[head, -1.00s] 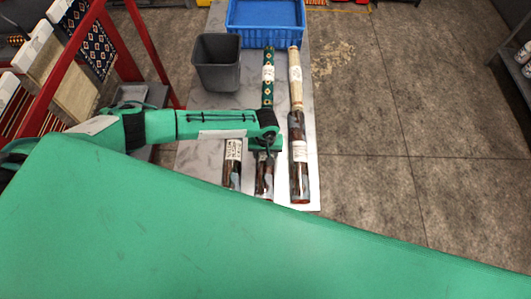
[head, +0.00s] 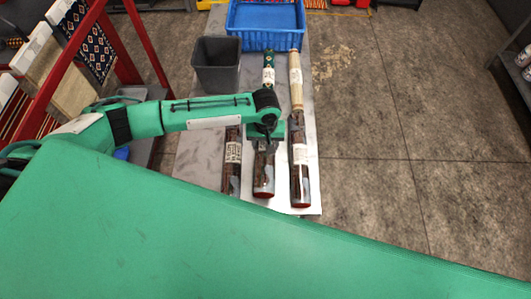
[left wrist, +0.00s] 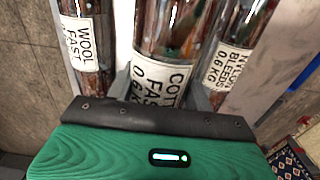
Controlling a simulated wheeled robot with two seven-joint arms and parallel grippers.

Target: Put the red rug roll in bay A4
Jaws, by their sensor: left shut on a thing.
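Three dark red-brown patterned rolls with white labels lie side by side at the near end of the table: a left roll (head: 231,178), a middle roll (head: 264,182) and a right roll (head: 299,180). The middle and right rolls show red near ends. I cannot tell by colour alone which is the red rug roll. My left gripper (head: 265,146) is shut on the middle roll, pointing down over it. In the left wrist view the held roll (left wrist: 172,35) has a partly hidden label reading "COT… FAST 0.6 K…". No bay marked A4 is readable. My right gripper is not in view.
A green patterned roll (head: 268,73) and a beige roll (head: 295,85) lie farther back on the table (head: 200,160). A grey bin (head: 216,65) and a blue crate (head: 266,40) stand behind. A red rack (head: 60,70) with hanging rugs is at left. Floor at right is clear.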

